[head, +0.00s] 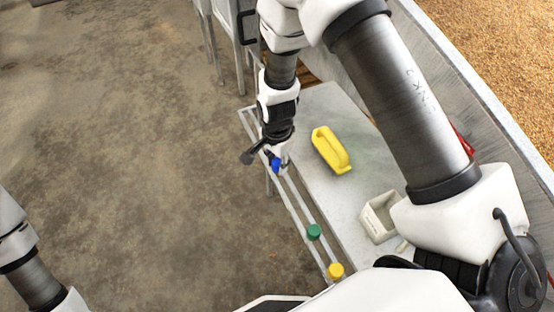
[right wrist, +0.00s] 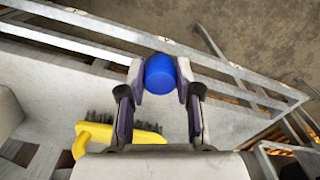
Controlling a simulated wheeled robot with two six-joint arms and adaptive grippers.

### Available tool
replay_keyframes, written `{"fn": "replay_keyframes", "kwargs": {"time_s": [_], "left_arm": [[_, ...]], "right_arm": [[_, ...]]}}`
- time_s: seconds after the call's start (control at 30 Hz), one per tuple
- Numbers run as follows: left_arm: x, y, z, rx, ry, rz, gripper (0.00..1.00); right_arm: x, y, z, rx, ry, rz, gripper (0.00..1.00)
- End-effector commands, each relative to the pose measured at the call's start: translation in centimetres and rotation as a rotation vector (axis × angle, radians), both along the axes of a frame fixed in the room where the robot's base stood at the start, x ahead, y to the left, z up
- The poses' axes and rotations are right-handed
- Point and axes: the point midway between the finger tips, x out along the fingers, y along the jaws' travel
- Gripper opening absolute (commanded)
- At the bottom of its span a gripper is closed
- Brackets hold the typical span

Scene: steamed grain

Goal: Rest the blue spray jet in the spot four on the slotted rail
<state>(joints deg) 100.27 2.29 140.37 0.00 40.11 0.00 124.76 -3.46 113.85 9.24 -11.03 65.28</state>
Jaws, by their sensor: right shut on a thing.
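The blue spray jet (right wrist: 159,74) is between the fingertips of my right gripper (right wrist: 160,77), which is shut on it. In the head view the blue jet (head: 276,165) shows just under my right gripper (head: 277,158), over the far part of the slotted rail (head: 296,204). I cannot tell whether the jet touches the rail. A green jet (head: 314,232) and a yellow jet (head: 336,270) sit on the near part of the rail. My left arm shows at the lower left of the head view, but its gripper is out of view.
A yellow brush (head: 331,150) lies on the grey table (head: 366,160) right of the rail; it also shows in the right wrist view (right wrist: 118,135). A pale open box (head: 379,217) stands nearer. Concrete floor lies open to the left. Grain fills the upper right.

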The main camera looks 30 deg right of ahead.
Motion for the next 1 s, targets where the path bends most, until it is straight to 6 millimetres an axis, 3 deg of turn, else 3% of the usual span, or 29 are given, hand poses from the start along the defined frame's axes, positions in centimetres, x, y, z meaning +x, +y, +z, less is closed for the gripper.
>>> {"fn": "replay_keyframes", "kwargs": {"time_s": [0.43, 0.47, 0.5, 0.53, 0.87, 1.0], "left_arm": [[0.0, 0.0, 0.3, 0.000, 0.000, 0.000, 0.40], [0.0, 0.0, 0.3, 0.000, 0.000, 0.000, 0.40], [0.0, 0.0, 0.3, 0.000, 0.000, 0.000, 0.40], [0.0, 0.0, 0.3, 0.000, 0.000, 0.000, 0.40], [0.0, 0.0, 0.3, 0.000, 0.000, 0.000, 0.40], [0.0, 0.0, 0.3, 0.000, 0.000, 0.000, 0.40]], "right_arm": [[0.0, 0.0, -0.8, 0.000, -0.001, 0.000, 0.01], [0.0, 0.0, -0.8, 0.000, -0.001, 0.000, 0.40], [0.0, 0.0, -0.8, 0.000, -0.001, 0.000, 0.54], [0.0, 0.0, -0.8, 0.000, -0.001, 0.000, 0.62], [0.0, 0.0, -0.6, 0.000, -0.001, 0.000, 0.62], [0.1, 0.0, 1.2, 0.000, -0.003, 0.001, 0.62]]}}
